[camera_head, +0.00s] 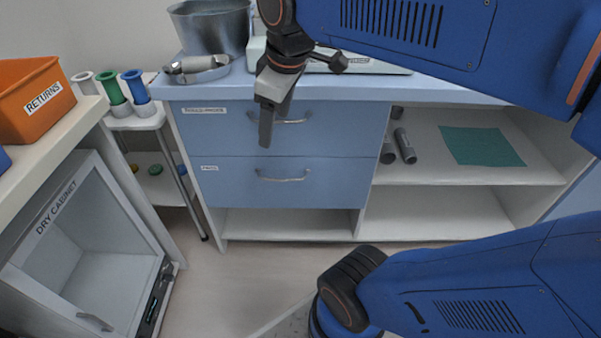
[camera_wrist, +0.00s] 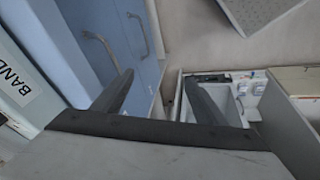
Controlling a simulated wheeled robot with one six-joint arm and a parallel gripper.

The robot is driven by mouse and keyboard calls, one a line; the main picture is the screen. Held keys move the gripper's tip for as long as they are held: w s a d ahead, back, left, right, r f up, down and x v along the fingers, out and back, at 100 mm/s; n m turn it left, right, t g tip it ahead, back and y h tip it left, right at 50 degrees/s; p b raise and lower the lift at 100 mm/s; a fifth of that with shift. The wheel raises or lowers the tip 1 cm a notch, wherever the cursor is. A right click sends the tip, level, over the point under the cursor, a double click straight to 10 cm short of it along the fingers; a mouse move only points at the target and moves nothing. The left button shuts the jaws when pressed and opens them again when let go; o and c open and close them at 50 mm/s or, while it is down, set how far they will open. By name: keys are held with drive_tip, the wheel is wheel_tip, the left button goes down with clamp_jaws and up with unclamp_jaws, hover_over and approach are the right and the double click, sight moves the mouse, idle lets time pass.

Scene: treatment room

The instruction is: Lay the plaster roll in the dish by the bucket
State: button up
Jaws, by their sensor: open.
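A grey metal bucket (camera_head: 212,30) stands at the left end of the blue cabinet's top. A shallow metal dish (camera_head: 213,75) sits right in front of it. A pale grey roll (camera_head: 197,64), which looks like the plaster roll, lies on its side in the dish. My gripper (camera_head: 266,128) hangs in front of the upper drawer, to the right of the dish and lower than it, apart from both. In the wrist view my gripper (camera_wrist: 158,76) has its two fingers spread, with nothing between them.
Blue drawers (camera_head: 280,128) with bar handles are close behind my gripper. A white case (camera_head: 360,62) stands on the top. Dark cylinders (camera_head: 405,147) and a green cloth (camera_head: 482,147) lie on the right shelf. An orange returns bin (camera_head: 32,98) and a cup rack (camera_head: 138,120) are at left.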

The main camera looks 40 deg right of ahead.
drive_tip(key=s+f+m+t, duration=0.1)
drive_tip(key=s+f+m, duration=0.6)
drive_tip(key=f, duration=0.3)
drive_tip(key=shift+s+d+f, duration=0.2)
drive_tip(key=shift+s+d, duration=0.15)
drive_tip(key=shift+d, duration=0.1)
idle(0.5)
